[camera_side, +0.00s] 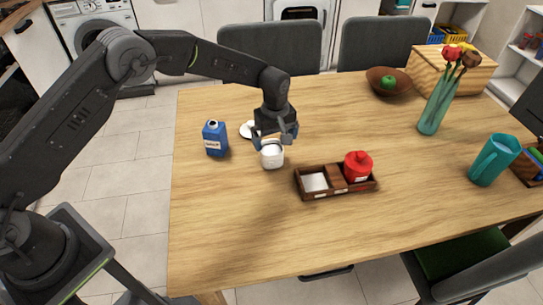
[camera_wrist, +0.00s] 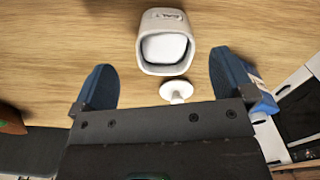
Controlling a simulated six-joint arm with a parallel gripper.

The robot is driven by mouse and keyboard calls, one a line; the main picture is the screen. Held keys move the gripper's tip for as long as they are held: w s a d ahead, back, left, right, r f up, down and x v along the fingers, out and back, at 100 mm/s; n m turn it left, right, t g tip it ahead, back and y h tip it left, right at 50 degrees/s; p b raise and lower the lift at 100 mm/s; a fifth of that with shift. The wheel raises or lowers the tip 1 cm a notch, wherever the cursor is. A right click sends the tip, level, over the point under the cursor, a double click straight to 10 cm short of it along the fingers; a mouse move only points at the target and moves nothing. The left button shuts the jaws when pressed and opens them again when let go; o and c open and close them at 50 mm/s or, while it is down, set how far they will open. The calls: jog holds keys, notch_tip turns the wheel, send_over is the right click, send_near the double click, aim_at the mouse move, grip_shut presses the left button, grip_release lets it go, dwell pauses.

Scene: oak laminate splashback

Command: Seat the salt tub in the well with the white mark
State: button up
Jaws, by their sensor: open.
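The salt tub (camera_side: 271,157) is a small white pot standing on the table, left of the dark wooden rack. In the wrist view the tub (camera_wrist: 167,20) has dark lettering on its side and lies between and just beyond my fingertips. My gripper (camera_side: 274,142) is open, directly over the tub, with nothing held. The rack (camera_side: 337,193) has wells in a row. Its left well (camera_side: 315,182) is empty with a white patch on its floor. The middle well (camera_side: 336,176) looks bare wood. A red lidded pot (camera_side: 358,166) fills the right well.
A blue carton (camera_side: 215,138) stands left of my gripper. A teal pitcher (camera_side: 494,160), a vase of flowers (camera_side: 436,105) and a brown bowl (camera_side: 386,82) stand farther right. The table front is clear.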

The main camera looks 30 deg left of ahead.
aim_at(272, 150)
jog(key=shift+a+f, duration=0.15)
jog(key=shift+f, duration=0.75)
jog(key=shift+a+f, duration=0.2)
jog(key=shift+f, duration=0.75)
jog(key=shift+a+f, duration=0.15)
jog(key=shift+f, duration=0.75)
jog(key=c, duration=1.3)
jog(key=shift+o, duration=0.2)
jog(key=d+r, duration=0.3)
jog(key=r, duration=0.9)
jog(key=d+f, duration=0.2)
jog(key=d, duration=0.2)
jog(key=d+f, duration=0.2)
jog(key=d, duration=0.2)
jog(key=d+f, duration=0.3)
jog(key=d, duration=0.1)
jog(key=shift+s, duration=0.25)
jog(key=shift+f, duration=1.9)
